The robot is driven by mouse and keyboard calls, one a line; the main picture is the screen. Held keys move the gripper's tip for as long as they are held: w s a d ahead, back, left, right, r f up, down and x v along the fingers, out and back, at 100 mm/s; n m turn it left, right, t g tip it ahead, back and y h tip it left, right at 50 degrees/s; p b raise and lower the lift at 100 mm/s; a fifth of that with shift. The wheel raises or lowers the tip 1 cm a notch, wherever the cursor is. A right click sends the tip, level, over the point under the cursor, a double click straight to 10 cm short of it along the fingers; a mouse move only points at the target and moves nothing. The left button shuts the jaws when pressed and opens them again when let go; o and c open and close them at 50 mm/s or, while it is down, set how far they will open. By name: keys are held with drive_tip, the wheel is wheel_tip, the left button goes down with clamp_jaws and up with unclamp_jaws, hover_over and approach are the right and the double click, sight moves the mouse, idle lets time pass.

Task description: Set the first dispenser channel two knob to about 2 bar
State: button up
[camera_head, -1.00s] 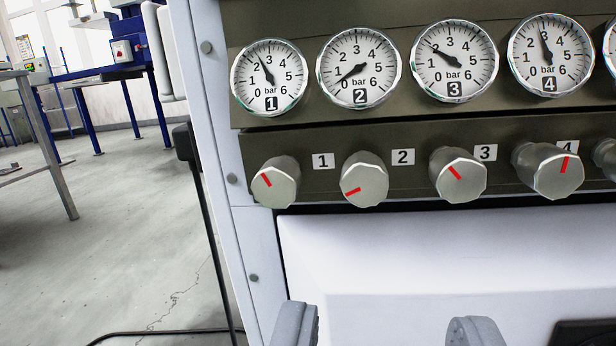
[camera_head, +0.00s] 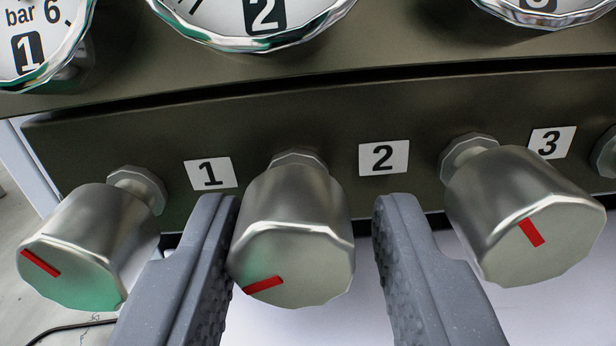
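The channel two knob (camera_head: 295,225) is a silver faceted knob below gauge 2 (camera_head: 255,14), left of the label 2 (camera_head: 384,157). Its red mark points to the lower left. My gripper (camera_head: 305,208) is open, with one finger on each side of this knob. The left finger overlaps the knob's left edge in the picture; whether it touches cannot be told. A clear gap shows between the knob and the right finger. Only the bottom of gauge 2 is in view, so its needle and reading are hidden.
Knob 1 (camera_head: 88,245) stands close to the left finger, and knob 3 (camera_head: 525,215) close to the right finger. Gauge 1 (camera_head: 38,45) and gauge 3 (camera_head: 545,10) are cut off above. A white panel (camera_head: 320,325) lies below the knobs.

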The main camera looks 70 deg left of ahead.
drive_tip(key=shift+w+a, duration=0.15)
drive_tip(key=shift+a, duration=0.2)
